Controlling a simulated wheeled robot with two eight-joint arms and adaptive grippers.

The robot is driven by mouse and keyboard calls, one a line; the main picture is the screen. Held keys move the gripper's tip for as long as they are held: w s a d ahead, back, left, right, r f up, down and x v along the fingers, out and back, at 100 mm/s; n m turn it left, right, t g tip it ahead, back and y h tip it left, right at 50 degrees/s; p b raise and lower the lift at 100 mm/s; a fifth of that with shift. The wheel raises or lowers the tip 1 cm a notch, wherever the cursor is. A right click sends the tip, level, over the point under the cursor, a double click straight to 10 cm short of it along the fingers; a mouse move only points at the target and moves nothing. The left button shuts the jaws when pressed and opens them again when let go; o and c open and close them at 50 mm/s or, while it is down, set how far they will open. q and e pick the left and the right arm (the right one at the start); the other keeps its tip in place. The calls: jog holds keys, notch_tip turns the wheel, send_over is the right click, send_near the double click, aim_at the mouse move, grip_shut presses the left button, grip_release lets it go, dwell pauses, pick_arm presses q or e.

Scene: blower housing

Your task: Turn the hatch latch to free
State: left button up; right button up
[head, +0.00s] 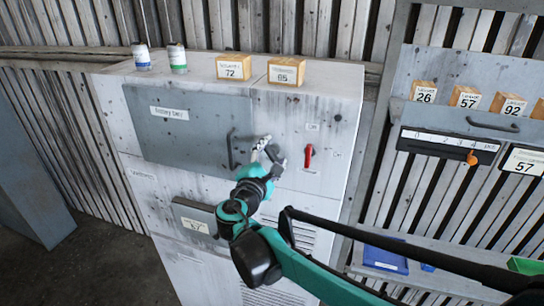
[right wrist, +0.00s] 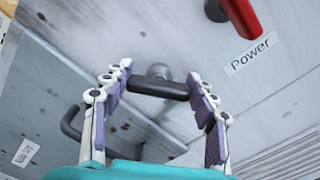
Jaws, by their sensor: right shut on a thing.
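The hatch latch is a dark, short bar on a round grey hub (right wrist: 158,84), seen in the right wrist view on the cabinet face. My right gripper (head: 268,152) is at the latch, just right of the grey hatch door (head: 185,125). In the right wrist view its two fingers (right wrist: 160,90) stand at the two ends of the bar and are shut on it. In the head view the fingers mostly hide the latch. The hatch door lies flat against the cabinet, with a dark pull handle (head: 231,148) near its right edge. My left gripper is not in view.
A red power lever (head: 308,156) sits close to the right of my gripper. A grey drawer front (head: 197,220) is below the hatch. Cans and numbered blocks (head: 233,67) stand on the cabinet top. A shelf with a scale (head: 447,146) is at the right.

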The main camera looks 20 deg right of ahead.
jog(key=m+b, duration=0.1)
jog(key=m, duration=0.5)
jog(key=shift+f+m, duration=0.15)
jog(key=shift+m, duration=0.15)
dwell(0.5)
jog(key=o, duration=1.2)
jog(key=shift+c, duration=0.2)
jog(key=shift+d, duration=0.1)
jog(key=v, duration=1.2)
